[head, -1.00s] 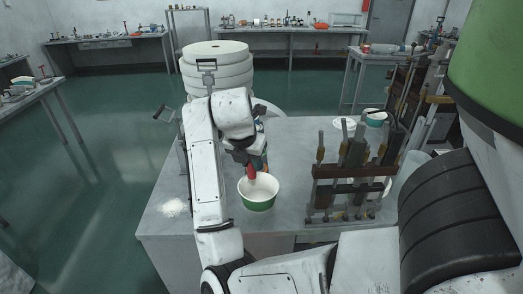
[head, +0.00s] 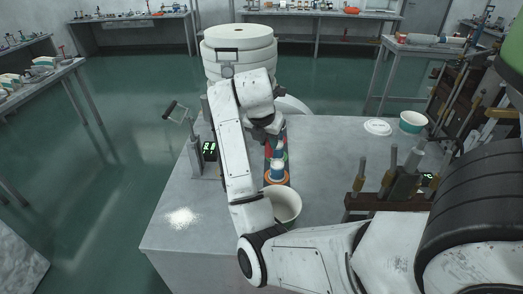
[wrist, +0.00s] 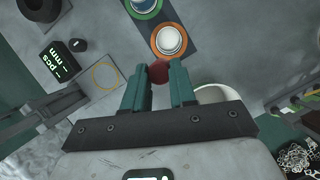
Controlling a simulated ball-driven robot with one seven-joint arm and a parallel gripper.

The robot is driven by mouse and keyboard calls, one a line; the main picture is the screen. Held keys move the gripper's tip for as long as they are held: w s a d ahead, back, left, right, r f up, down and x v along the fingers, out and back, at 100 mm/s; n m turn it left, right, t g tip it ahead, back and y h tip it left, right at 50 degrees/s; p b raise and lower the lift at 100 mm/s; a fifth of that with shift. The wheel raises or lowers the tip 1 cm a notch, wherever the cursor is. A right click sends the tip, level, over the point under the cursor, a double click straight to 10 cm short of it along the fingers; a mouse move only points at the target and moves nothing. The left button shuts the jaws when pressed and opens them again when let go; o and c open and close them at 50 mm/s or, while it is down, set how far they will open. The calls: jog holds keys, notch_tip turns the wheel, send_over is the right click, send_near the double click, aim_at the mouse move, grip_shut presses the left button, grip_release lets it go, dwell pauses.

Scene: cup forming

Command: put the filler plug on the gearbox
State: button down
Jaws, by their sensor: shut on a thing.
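My gripper (wrist: 158,82) is shut on a small dark red thing (wrist: 158,72), seen between the teal fingertips in the wrist view. I cannot tell whether it is the filler plug; its lower part is hidden. Just beyond it, a white round piece (wrist: 168,40) sits in an orange ring on a dark strip. It also shows in the head view (head: 278,168). A green ring with a pale piece (wrist: 143,3) lies farther along the strip. In the head view, my arm hides most of the gripper. I see nothing that I can name as a gearbox.
A white tub (head: 286,205) stands at the table's front, partly behind my arm. A display stand (head: 209,150) is on the left, with white powder (head: 182,217) nearer. A tool rack (head: 385,190), a lid (head: 377,127) and a green-banded tub (head: 413,122) are on the right. The table's middle right is clear.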

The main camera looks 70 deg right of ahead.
jog(key=shift+w+d+f, duration=1.05)
jog(key=shift+d+f, duration=0.35)
jog(key=shift+f, duration=0.55)
jog(key=shift+w+d+f, duration=1)
jog(key=shift+d+f, duration=0.4)
jog(key=shift+f, duration=0.55)
jog(key=shift+w+d+f, duration=1.05)
jog(key=shift+d+f, duration=0.35)
jog(key=shift+f, duration=0.55)
jog(key=shift+f, duration=0.1)
jog(key=c, duration=0.9)
grip_release()
